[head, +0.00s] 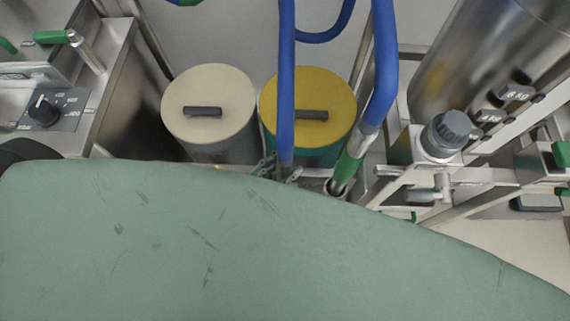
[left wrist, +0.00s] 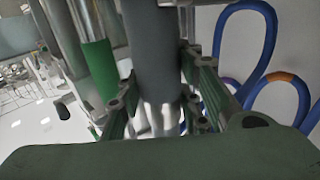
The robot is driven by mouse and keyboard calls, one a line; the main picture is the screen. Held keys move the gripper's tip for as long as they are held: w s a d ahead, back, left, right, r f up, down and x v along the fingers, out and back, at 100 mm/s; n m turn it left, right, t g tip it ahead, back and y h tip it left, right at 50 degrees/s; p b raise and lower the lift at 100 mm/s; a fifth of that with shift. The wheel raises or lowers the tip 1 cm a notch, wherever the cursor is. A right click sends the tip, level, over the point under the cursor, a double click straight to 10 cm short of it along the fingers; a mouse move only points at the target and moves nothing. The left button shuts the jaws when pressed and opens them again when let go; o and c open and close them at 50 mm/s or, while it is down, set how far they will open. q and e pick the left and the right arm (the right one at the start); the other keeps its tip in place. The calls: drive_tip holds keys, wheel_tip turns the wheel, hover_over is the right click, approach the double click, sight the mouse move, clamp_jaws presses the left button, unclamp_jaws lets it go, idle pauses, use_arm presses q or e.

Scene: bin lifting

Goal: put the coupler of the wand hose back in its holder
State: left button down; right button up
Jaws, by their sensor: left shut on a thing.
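In the left wrist view a dark grey sleeve with a silver lower end (left wrist: 150,60), which looks like the hose coupler, stands between the fingers of my left gripper (left wrist: 157,108). The gripper is shut on it. In the head view a blue hose (head: 287,90) runs down to my left gripper (head: 278,172), and the coupler's end is hidden there. To its right a green-banded silver fitting (head: 348,167) on a second blue hose stands in a round opening (head: 334,187). I cannot tell which opening is the coupler's holder. My right gripper is not in view.
A cream-lidded bin (head: 210,95) and a yellow-lidded bin (head: 305,85) stand behind the gripper. A steel frame with a grey knob (head: 449,132) is at the right, and a control box (head: 60,108) at the left. Blue hose loops (left wrist: 245,50) hang close by.

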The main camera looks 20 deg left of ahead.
use_arm(q)
drive_tip(key=shift+f+b, duration=0.35)
drive_tip(key=shift+f, duration=0.25)
drive_tip(key=shift+f+b, duration=0.5)
drive_tip(key=shift+f, duration=0.4)
idle(0.3)
drive_tip(key=shift+f, duration=0.25)
idle(0.8)
drive_tip(key=c, duration=1.2)
unclamp_jaws()
drive_tip(key=shift+o, duration=0.2)
drive_tip(key=shift+f, duration=0.15)
drive_tip(key=shift+s, duration=0.1)
drive_tip(key=v, duration=1.2)
